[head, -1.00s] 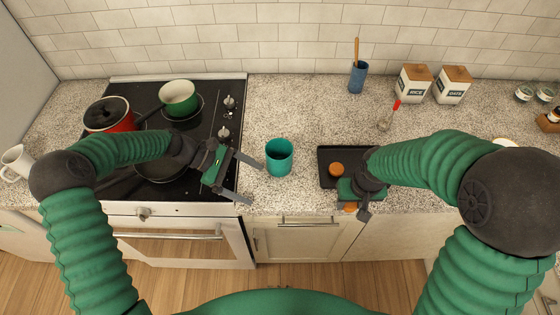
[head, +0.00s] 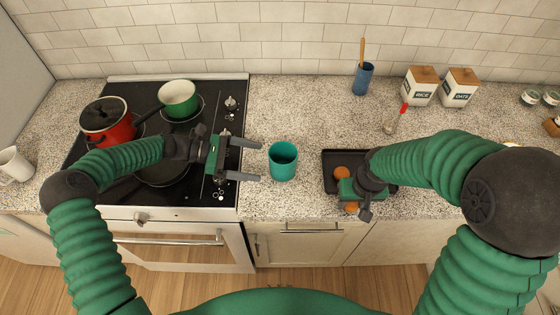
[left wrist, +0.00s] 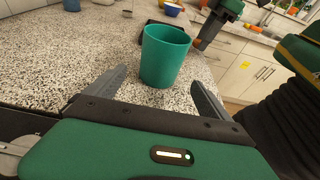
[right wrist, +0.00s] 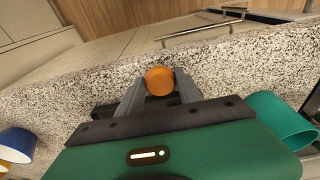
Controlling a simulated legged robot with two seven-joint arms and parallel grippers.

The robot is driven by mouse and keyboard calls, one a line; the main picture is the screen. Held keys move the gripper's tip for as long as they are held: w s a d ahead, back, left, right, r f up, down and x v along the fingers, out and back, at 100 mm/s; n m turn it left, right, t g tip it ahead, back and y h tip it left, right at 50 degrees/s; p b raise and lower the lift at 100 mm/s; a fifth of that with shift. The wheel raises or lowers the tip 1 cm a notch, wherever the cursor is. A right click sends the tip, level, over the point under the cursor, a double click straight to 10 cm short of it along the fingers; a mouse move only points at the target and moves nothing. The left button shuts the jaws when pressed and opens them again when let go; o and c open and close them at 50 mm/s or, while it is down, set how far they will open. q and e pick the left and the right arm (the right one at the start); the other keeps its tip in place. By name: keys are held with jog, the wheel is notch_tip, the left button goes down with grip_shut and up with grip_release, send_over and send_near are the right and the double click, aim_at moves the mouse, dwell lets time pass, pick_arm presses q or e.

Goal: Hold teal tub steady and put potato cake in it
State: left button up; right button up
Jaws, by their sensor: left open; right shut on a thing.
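The teal tub (head: 283,164) stands upright on the counter; it also shows in the left wrist view (left wrist: 163,58). My left gripper (head: 257,160) is open just left of the tub, its two fingers pointing at it. A gap seems to remain between fingertips and tub. My right gripper (head: 354,211) is shut on an orange-brown potato cake (right wrist: 160,80), held between the fingertips near the counter's front edge. In the head view the arm partly hides this cake (head: 351,207). Another orange-brown cake (head: 341,173) lies on the black tray, beside the right gripper.
The black tray (head: 330,157) lies right of the tub, partly under my right arm. The stove with a red pot (head: 120,130) and a green pot (head: 178,98) is at left. A blue utensil cup (head: 363,80) and canisters (head: 421,86) stand behind. Counter behind the tub is clear.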

aim_at(277, 165)
pick_arm(q)
jog(key=x, duration=0.7)
jog(key=shift+w+d, duration=0.1)
jog(key=shift+d, duration=0.1)
pick_arm(e)
jog(key=shift+w+d+f, duration=0.15)
jog(key=shift+d+f, duration=0.45)
jog(key=shift+d, duration=0.1)
pick_arm(q)
jog(key=shift+d+f, duration=0.15)
jog(key=shift+d, duration=0.4)
pick_arm(e)
jog(key=shift+a, duration=0.1)
pick_arm(q)
jog(key=shift+a, duration=0.3)
pick_arm(e)
jog(key=shift+a+r, duration=0.1)
jog(key=shift+a, duration=0.3)
pick_arm(q)
jog(key=shift+d, duration=0.3)
jog(key=c, duration=1)
pick_arm(e)
jog(key=shift+d, duration=0.35)
pick_arm(q)
jog(key=shift+o, duration=0.2)
pick_arm(e)
jog(key=shift+a, duration=0.1)
pick_arm(q)
jog(key=shift+a, duration=0.15)
